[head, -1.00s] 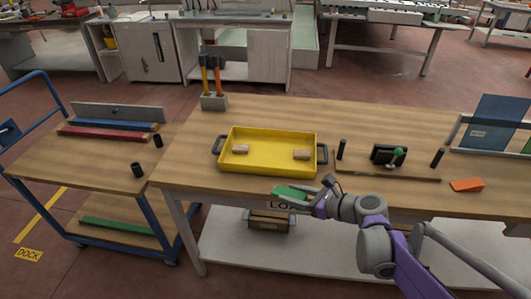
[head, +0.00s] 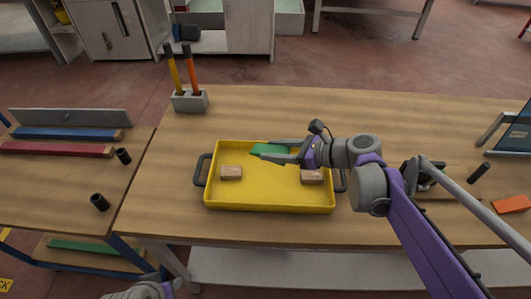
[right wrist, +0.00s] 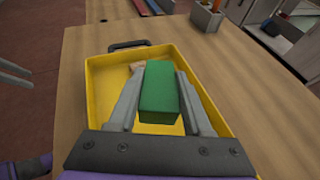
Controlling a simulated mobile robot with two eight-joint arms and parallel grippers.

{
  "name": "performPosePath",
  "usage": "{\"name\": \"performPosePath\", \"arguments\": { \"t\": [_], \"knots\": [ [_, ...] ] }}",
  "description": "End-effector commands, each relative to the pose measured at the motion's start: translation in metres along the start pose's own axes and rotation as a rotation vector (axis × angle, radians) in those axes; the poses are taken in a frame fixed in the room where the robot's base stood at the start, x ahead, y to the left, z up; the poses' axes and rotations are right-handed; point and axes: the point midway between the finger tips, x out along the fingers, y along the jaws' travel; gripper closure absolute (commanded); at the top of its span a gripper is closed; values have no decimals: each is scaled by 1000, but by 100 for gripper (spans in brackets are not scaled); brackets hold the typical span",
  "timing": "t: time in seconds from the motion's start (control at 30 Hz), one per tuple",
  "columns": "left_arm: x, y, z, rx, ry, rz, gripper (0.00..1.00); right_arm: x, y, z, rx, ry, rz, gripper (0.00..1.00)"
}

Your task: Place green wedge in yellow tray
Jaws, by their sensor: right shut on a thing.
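The green wedge (head: 270,150) is between the fingers of my right gripper (head: 283,153), over the far part of the yellow tray (head: 265,206). In the right wrist view the green wedge (right wrist: 159,92) sits between both fingers of the right gripper (right wrist: 158,98), with the yellow tray (right wrist: 100,72) below it. I cannot tell whether the wedge touches the tray floor. The tray lies on the wooden workbench. Part of my left arm shows at the bottom edge in the head view; its fingers cannot be made out.
Two tan blocks (head: 231,172) (head: 311,176) lie in the tray at left and right. A holder (head: 190,101) with two upright tools stands behind the tray. An orange wedge (head: 511,204) lies far right. The bench behind the tray is mostly clear.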

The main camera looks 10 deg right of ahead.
Motion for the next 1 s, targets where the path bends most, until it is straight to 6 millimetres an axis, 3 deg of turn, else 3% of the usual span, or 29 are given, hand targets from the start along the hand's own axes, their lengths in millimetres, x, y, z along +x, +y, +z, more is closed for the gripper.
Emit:
{"name": "performPosePath", "arguments": {
  "t": [0.3,0.53,0.7,1.0],
  "knots": [
    [11,0,6,0,-4,0,51,20,0,-49,1,0,0,100],
    [14,0,8,0,-5,0,51,27,0,-66,0,0,0,100],
    [20,0,11,0,-7,0,51,37,0,-88,0,0,1,100],
    [20,0,11,0,-7,0,51,38,0,-92,0,0,0,100]
  ]
}}
